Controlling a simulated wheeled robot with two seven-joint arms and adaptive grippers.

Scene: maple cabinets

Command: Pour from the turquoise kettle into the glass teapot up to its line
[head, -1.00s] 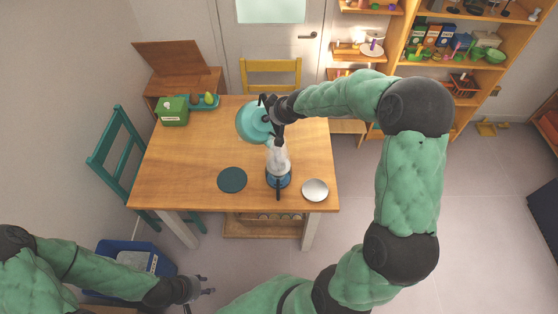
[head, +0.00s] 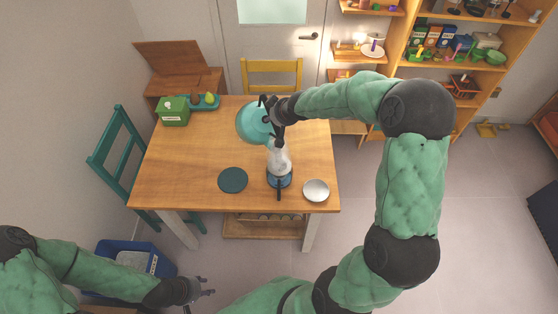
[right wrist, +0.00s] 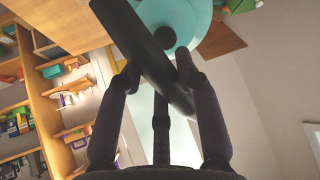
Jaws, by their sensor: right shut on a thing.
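The turquoise kettle (head: 252,122) is held over the table, up and left of the glass teapot (head: 279,161) in the head view. My right gripper (head: 274,109) is shut on its dark handle, which crosses between the fingers in the right wrist view (right wrist: 150,62). The kettle's lower end is close to the teapot's top; I cannot make out a stream. The clear teapot stands on a blue base (head: 285,181), its dark handle towards me. Its line and fill level are too small to tell. My left gripper (head: 206,286) is empty, low at the left, fingers apart.
A green box (head: 173,111) and a teal tray (head: 215,104) stand at the back left. The table's left front is clear.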

